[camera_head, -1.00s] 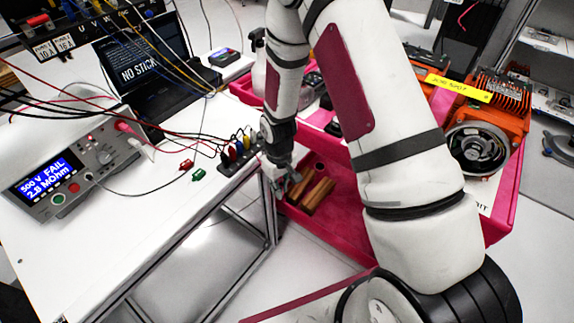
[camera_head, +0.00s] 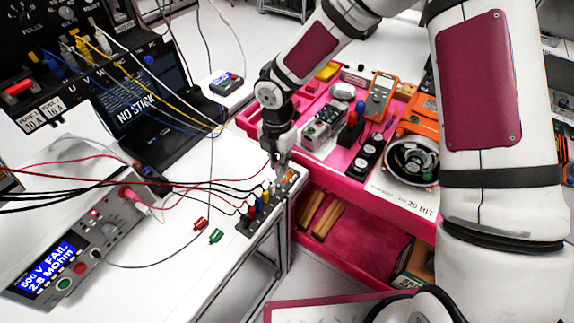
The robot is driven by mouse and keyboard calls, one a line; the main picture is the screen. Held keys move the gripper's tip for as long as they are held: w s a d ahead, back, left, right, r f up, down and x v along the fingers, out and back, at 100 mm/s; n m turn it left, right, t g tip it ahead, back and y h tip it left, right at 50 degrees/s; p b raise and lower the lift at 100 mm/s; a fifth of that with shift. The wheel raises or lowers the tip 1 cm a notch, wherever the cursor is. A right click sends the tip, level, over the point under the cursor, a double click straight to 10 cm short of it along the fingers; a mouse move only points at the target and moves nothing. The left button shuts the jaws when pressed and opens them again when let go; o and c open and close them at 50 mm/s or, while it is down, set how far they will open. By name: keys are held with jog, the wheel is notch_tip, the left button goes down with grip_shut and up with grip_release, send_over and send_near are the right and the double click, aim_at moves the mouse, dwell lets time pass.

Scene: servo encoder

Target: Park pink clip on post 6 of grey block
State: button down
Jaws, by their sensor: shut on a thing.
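The grey block (camera_head: 246,227) lies along the right edge of the white table, with several posts in a row. Coloured clips, blue, red and yellow among them, sit on its nearer part, with leads running in from the left. My gripper (camera_head: 281,172) points down at the far end of the block. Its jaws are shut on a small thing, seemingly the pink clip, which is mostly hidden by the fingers. I cannot tell whether it touches a post.
A tester (camera_head: 75,255) reading FAIL stands at the left, a laptop (camera_head: 150,105) behind. Leads cross the table to the block. Right of the table edge is a pink cart (camera_head: 330,178) with a multimeter (camera_head: 380,95), orange equipment and wooden bars on its lower shelf.

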aim_at(279, 185)
jog(key=shift+s+f+b, duration=0.15)
jog(key=shift+f+b, duration=0.35)
jog(key=shift+f, duration=2.55)
jog(key=shift+f+b, duration=0.15)
jog(key=shift+b, duration=0.3)
dwell(0.3)
jog(key=c, duration=1.5)
grip_release()
jog(key=shift+c, duration=0.2)
jog(key=shift+r+p, duration=1)
jog(key=shift+r, duration=2.55)
